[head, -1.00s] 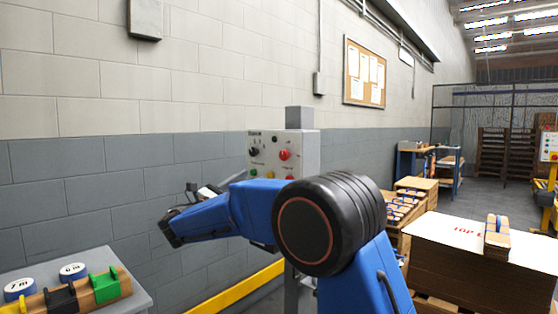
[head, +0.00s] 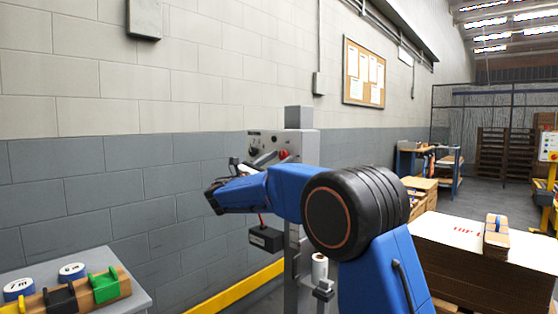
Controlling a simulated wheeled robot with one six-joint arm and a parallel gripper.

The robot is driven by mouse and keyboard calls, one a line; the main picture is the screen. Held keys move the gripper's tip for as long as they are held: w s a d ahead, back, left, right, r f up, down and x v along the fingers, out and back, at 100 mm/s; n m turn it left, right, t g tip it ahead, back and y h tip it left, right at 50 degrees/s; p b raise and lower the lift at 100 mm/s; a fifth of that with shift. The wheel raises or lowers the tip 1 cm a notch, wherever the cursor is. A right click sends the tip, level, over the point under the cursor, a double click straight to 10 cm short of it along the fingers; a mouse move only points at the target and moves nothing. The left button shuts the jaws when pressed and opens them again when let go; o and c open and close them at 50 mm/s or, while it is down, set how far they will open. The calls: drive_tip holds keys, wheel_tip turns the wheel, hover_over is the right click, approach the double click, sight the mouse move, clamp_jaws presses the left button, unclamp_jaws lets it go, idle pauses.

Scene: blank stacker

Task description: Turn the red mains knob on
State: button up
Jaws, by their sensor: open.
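The red mains knob (head: 284,153) is on the front of a grey control box (head: 303,143) on a post, in the middle of the head view. Only its upper part shows above my blue arm. A black knob (head: 253,151) is to its left on the same panel. My gripper (head: 264,158) is in front of the panel, to the left of the red knob, and looks apart from it. The gripper is open and appears empty. My wrist hides part of it, and my arm covers the lower panel. The knob's pointer direction is too small to tell.
A black box (head: 266,239) hangs by a red cable below my arm. A side table (head: 137,293) with tape rolls stands at lower left. A yellow rail (head: 235,292) runs along the wall. Stacked cardboard (head: 470,262) stands at right.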

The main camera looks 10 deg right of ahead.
drive_tip(key=shift+d, duration=0.1)
drive_tip(key=c, duration=1.1)
drive_tip(key=shift+o, duration=0.2)
